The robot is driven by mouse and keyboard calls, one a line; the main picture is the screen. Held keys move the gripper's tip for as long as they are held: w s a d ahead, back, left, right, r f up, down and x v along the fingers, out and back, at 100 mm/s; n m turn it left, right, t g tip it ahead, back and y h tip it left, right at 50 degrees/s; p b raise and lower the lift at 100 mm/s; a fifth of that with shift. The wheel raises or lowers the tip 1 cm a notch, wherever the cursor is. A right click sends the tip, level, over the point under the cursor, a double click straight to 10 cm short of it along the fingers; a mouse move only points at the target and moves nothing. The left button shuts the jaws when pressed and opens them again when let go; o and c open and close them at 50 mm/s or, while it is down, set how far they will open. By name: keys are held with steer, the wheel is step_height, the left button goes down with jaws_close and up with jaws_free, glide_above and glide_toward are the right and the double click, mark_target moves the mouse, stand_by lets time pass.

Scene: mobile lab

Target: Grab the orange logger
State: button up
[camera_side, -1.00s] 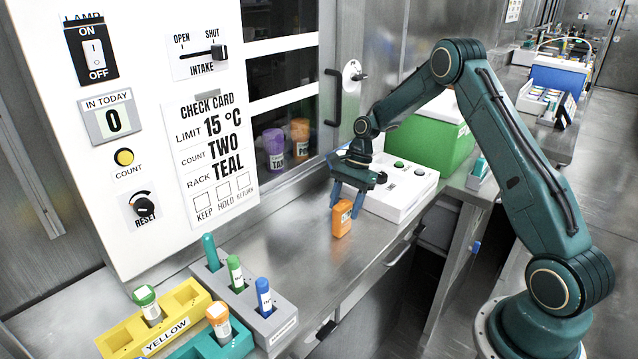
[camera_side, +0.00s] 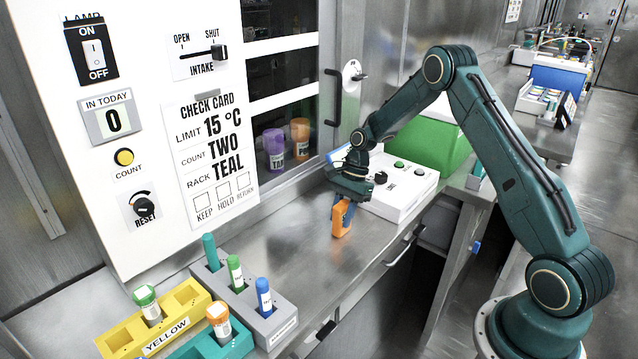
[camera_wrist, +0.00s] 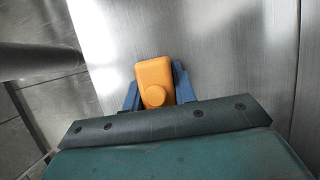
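The orange logger (camera_side: 341,223) stands upright on the steel counter in the side view, in front of the white box with buttons. My gripper (camera_side: 343,212) points down over it, its fingers reaching down around its upper part. In the wrist view the orange logger (camera_wrist: 154,80) lies between the two blue fingers (camera_wrist: 156,88), one on each side. The right finger is very close to it or touching; a small gap seems to show at the left. The fingers look apart, and I cannot tell any firm hold. The fingers hide part of the logger.
The white button box (camera_side: 400,190) stands just behind the logger, with a green box (camera_side: 425,140) beyond. Racks with capped tubes stand at the front left, including a grey rack (camera_side: 262,312) and a yellow rack (camera_side: 120,341). The counter (camera_side: 290,245) between is clear.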

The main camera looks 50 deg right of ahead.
steer(key=c, duration=0.3)
steer(key=shift+r, duration=0.1)
step_height(320, 180, up, 20)
steer(key=shift+f, duration=0.1)
stand_by(0.6)
